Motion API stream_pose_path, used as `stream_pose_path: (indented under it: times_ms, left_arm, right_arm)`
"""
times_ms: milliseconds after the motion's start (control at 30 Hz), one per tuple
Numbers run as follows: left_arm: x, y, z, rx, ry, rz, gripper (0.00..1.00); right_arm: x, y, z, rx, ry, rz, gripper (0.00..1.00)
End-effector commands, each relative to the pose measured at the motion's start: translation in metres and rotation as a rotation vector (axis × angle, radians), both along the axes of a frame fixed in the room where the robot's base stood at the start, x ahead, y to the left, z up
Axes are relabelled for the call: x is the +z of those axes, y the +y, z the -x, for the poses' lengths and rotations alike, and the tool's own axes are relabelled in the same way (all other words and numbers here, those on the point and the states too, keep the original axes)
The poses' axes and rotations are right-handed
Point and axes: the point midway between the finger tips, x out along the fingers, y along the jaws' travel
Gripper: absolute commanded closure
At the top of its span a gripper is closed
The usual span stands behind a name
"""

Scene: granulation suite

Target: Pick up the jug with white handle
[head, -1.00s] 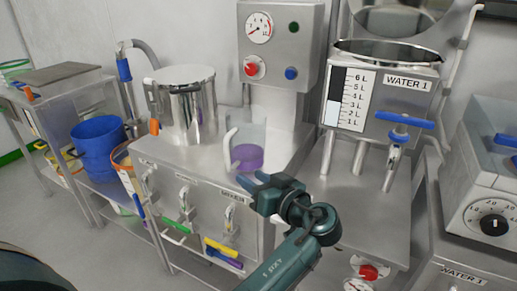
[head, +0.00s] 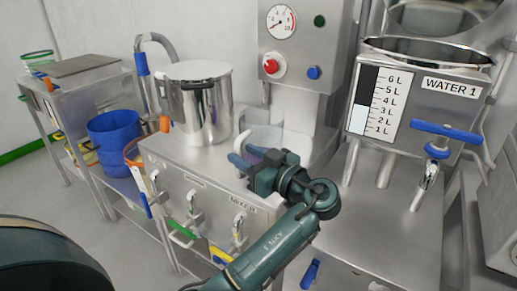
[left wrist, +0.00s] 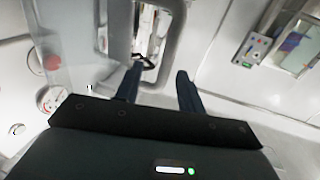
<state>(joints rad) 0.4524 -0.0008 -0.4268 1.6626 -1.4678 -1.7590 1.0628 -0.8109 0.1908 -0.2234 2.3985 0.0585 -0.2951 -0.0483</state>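The clear jug (head: 263,133) with the white handle (head: 241,144) stands on the steel bench under the mixer column. Its lower part is largely hidden behind my left gripper (head: 243,158) in the head view. The gripper is at the handle's side, its fingers apart and pointing at the handle. My right gripper is not in view.
A steel pot (head: 200,108) stands left of the jug on the bench. The WATER 1 tank (head: 450,110) with a blue tap stands to the right. The mixer control box (head: 298,45) hangs above the jug. A blue bucket (head: 113,145) is on the left trolley.

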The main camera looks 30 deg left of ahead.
Motion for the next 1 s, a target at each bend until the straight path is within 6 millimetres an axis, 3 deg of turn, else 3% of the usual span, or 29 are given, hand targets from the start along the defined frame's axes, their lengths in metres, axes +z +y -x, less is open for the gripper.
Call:
stream_pose_path:
  times_ms: [233, 567, 1000]
  left_arm:
    - [-0.001, 0.037, -0.004, 0.002, 0.0, -0.002, 0.61]
    - [-0.002, 0.044, -0.007, 0.0, 0.002, -0.001, 0.61]
    - [-0.002, 0.044, -0.006, 0.0, 0.002, -0.001, 0.97]
  right_arm:
    - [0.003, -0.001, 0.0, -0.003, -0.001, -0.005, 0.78]
    - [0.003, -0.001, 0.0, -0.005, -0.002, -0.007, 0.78]
    - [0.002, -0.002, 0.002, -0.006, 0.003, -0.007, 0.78]
